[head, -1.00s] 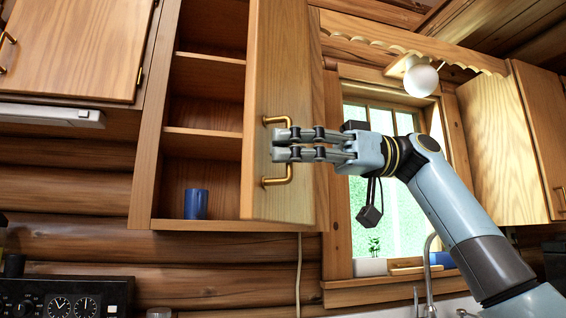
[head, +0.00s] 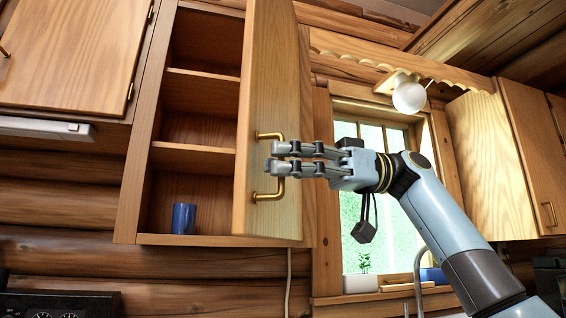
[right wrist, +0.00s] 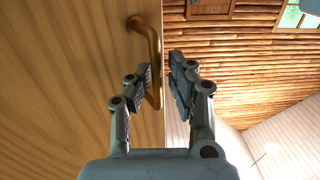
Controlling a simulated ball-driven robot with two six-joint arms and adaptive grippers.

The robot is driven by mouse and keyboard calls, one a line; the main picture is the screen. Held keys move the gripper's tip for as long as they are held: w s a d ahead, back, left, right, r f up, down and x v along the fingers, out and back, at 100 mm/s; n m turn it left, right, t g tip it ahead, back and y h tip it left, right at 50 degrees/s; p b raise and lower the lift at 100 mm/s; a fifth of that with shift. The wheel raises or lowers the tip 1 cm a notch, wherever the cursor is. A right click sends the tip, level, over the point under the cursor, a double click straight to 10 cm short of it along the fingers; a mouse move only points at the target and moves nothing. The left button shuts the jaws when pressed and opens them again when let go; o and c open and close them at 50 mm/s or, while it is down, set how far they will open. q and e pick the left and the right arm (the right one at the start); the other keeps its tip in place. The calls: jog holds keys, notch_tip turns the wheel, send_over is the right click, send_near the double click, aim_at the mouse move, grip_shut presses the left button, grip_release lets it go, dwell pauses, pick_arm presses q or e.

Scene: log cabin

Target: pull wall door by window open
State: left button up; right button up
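The wooden wall door (head: 269,85) beside the window (head: 375,215) stands swung well out from its cabinet, showing open shelves (head: 195,160). Its brass handle (head: 268,197) is on the door's outer face, near the free edge. My right gripper (head: 276,159) is at the handle, reaching in from the right. In the right wrist view the handle (right wrist: 149,40) runs down into the gap between the fingers (right wrist: 161,82), close to the left finger and apart from the right one. The fingers are parted. My left gripper is not in view.
A blue cup (head: 184,219) stands on the cabinet's bottom shelf. A round lamp (head: 409,96) hangs above the window. Closed cabinets flank the scene at left (head: 70,50) and right (head: 530,150). A faucet (head: 419,275) is below the window.

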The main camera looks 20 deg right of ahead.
jog(key=d, duration=1.1)
jog(key=shift+d, duration=0.35)
